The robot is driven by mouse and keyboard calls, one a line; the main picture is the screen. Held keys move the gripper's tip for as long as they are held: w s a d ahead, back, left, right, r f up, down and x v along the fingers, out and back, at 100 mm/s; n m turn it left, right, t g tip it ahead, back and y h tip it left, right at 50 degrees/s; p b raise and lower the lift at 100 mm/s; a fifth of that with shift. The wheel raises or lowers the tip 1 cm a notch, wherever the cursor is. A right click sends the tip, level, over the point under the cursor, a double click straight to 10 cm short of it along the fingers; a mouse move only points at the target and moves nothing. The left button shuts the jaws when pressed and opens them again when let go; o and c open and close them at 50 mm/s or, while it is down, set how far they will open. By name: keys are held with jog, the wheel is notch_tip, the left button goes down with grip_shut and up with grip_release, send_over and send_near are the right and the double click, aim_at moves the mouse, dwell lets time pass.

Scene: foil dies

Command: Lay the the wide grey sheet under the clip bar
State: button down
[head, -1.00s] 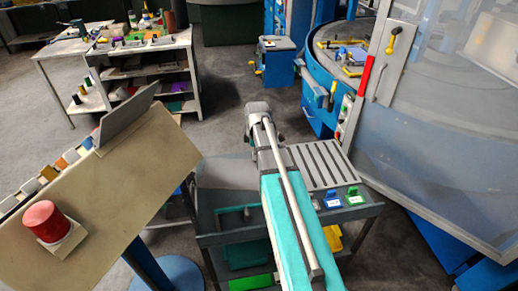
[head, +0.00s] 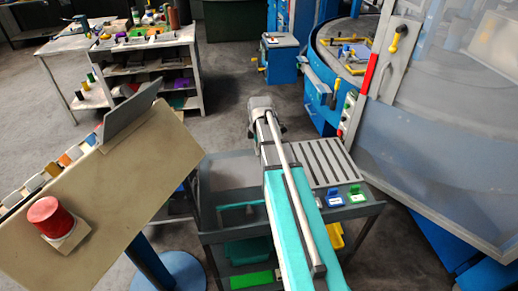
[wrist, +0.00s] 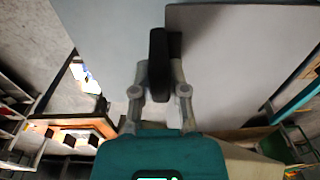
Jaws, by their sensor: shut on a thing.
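My gripper (wrist: 164,65) shows in the wrist view with its dark fingertips together at a wide flat grey sheet (wrist: 240,60). I cannot tell whether the paler surface left of that edge belongs to the same sheet. In the head view my arm reaches forward and its end hides the gripper; the sheet cannot be made out there. I cannot identify the clip bar in either view.
A tan console with a red button (head: 45,212) stands at left. A grey slotted rack (head: 320,163) with blue and green tags lies right of my arm. A round blue machine (head: 325,70) and a translucent panel (head: 430,155) stand at right. A shelved bench (head: 150,65) is behind left; grey floor lies between.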

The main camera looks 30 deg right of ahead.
jog(key=shift+w+f+b, duration=0.1)
jog(key=shift+f+b, duration=5.1)
jog(key=shift+f, duration=0.1)
jog(key=shift+f+b, duration=0.55)
jog(key=c, duration=0.6)
grip_release()
jog(key=shift+r, duration=0.1)
notch_tip(320, 180, up, 12)
jog(key=p, duration=1.2)
